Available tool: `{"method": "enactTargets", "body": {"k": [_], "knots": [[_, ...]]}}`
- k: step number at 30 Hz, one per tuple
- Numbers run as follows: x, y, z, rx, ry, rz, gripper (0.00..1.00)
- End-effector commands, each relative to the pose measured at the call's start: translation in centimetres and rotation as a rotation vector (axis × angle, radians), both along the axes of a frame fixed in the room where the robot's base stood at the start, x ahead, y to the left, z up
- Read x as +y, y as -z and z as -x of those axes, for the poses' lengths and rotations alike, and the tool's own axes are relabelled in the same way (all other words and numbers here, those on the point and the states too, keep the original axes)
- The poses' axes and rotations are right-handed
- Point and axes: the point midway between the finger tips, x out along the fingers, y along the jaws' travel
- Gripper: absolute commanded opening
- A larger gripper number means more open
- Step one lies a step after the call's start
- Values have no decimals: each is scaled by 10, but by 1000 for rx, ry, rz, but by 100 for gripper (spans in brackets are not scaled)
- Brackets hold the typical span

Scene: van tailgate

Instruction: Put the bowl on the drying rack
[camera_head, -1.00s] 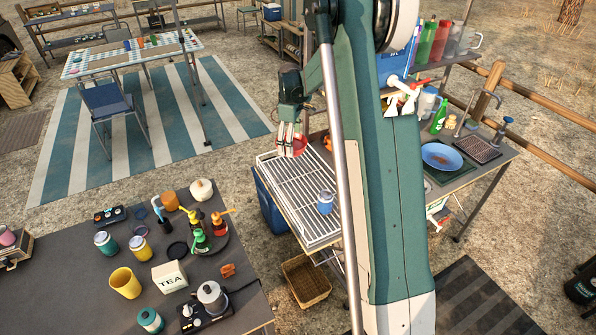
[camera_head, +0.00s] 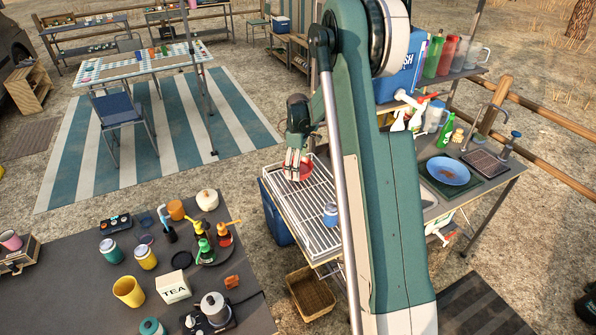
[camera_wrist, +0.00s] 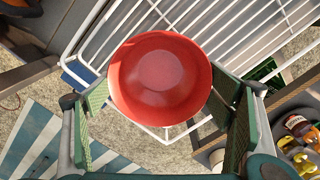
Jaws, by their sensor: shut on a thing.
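A red bowl (camera_head: 304,173) is held in my gripper (camera_head: 297,166) at the far end of the white wire drying rack (camera_head: 296,205). In the wrist view the round bowl (camera_wrist: 160,82) sits between the two green finger pads, its inside facing the camera. Behind it are the rack's bars (camera_wrist: 235,45) and one edge, with ground showing past that edge. The bowl overlaps the rack's edge in this view. I cannot tell whether its underside touches the bars.
A blue and white can-like container (camera_head: 330,214) stands on the rack's right part. A blue plate (camera_head: 447,171) lies by the sink area, right of my arm. A wicker basket (camera_head: 311,293) is below the rack. A dark table (camera_head: 75,285) with jars and bottles is at left.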

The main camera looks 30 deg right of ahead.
Motion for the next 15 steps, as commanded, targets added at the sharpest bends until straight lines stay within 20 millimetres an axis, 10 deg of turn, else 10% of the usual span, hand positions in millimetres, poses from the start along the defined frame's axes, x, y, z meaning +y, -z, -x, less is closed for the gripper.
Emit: {"method": "enactTargets", "body": {"k": [15], "knots": [[0, 22, 0, 0, 0, 0, 66]]}}
